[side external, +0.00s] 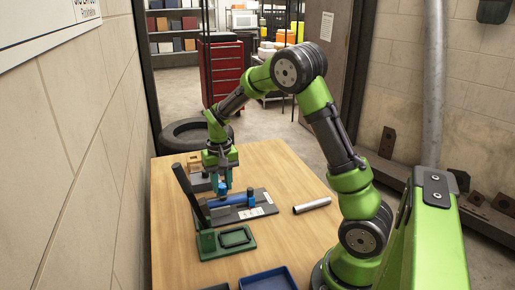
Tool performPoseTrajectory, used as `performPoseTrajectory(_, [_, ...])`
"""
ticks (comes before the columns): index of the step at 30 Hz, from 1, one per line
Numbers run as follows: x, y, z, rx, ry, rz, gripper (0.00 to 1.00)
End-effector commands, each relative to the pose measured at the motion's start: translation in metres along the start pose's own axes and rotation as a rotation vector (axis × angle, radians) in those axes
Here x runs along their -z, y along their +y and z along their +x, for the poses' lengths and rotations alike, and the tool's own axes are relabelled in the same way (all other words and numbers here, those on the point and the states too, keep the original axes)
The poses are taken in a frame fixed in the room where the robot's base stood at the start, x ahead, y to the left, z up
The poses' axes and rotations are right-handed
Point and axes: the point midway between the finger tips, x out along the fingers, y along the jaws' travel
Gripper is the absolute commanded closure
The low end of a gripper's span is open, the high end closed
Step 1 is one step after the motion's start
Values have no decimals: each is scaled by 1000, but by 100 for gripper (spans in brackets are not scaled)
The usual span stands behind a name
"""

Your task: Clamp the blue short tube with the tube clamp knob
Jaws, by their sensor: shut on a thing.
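The blue short tube (233,200) lies across a dark grey plate fixture (262,209) in the middle of the table. My gripper (222,188) points straight down over the left part of this tube. Its fingers are shut on a small rounded blue piece just above the tube, which looks like the tube clamp knob; its outline is too small and partly covered to be certain. A second small upright blue piece (250,192) stands near the tube's right end. Whether the tube is clamped cannot be told at this size.
A green base with a long black lever (188,190) stands just left and in front. A loose silver tube (312,205) lies to the right. A blue tray (268,280) sits at the front edge. Small tan and yellow blocks are behind. The table's right side is mostly clear.

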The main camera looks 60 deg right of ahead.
Motion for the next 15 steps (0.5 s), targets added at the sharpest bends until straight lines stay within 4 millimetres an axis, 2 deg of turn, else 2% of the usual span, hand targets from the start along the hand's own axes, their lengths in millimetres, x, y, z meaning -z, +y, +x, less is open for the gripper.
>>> performPoseTrajectory(15, [0,0,-2,2,0,491,99])
